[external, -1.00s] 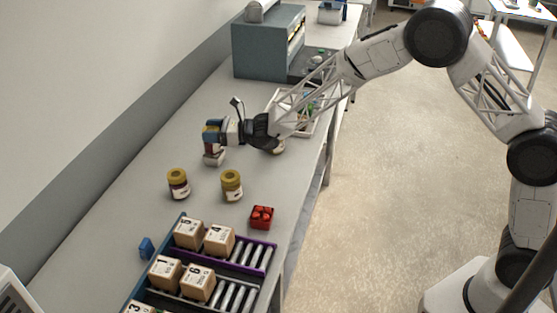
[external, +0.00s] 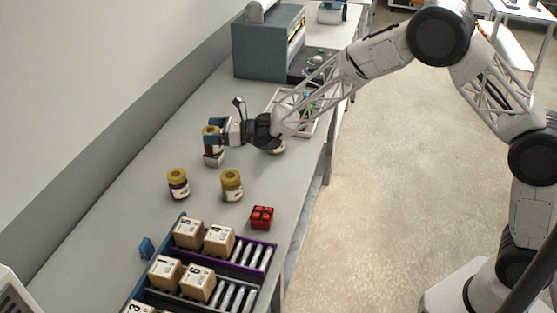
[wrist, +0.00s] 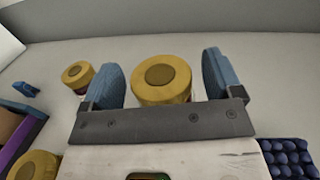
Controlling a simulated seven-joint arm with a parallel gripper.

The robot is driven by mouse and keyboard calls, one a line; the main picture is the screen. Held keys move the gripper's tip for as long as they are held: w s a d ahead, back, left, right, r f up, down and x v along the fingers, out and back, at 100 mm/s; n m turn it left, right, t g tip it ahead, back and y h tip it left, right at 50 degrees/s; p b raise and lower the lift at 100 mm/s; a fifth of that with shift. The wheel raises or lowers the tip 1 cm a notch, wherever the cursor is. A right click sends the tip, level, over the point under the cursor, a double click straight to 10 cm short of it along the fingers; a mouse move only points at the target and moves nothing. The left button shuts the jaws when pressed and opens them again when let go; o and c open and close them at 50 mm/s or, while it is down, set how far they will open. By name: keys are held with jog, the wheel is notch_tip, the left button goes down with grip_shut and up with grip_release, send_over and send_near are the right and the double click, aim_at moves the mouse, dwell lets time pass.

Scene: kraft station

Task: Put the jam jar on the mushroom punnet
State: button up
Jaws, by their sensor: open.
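The jam jar (external: 211,143), with a yellow lid and dark red body, stands upright on a pale low block that looks like the mushroom punnet (external: 213,159). In the wrist view the jar's yellow lid (wrist: 162,80) shows between my two blue fingers. My gripper (external: 218,130) is open, with a finger on either side of the jar and visible gaps at the lid. It also shows in the wrist view (wrist: 168,78). The punnet is hidden there by my gripper's body, and its contents are too small to tell.
Two more yellow-lidded jars, one dark (external: 178,184) and one paler (external: 232,187), stand nearer. A red punnet (external: 262,217) lies beside a roller rack with cardboard boxes (external: 189,234). A punnet of dark blue berries (wrist: 288,158) is beside my gripper. The wall runs along the left.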

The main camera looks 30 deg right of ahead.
jog(key=v, duration=1.1)
jog(key=shift+s, duration=0.2)
jog(key=shift+d, duration=0.15)
dwell(0.6)
jog(key=s+d+r+n+g+h, duration=0.1)
jog(key=s+d+r+n+g, duration=0.3)
jog(key=s+d+r+n, duration=0.4)
jog(key=s+d+r+n+g+h, duration=0.1)
jog(key=s+d+r+n+g, duration=0.2)
jog(key=s+d+r+n, duration=0.5)
jog(key=s+d+f+n+h, duration=0.1)
jog(key=s+d+n+h, duration=0.3)
jog(key=s+d, duration=1)
jog(key=s+d+f+n+h, duration=0.2)
jog(key=s+d+n+h, duration=0.2)
jog(key=s+d+h, duration=0.5)
jog(key=s+d, duration=0.6)
jog(key=s, duration=0.2)
jog(key=shift+h, duration=0.3)
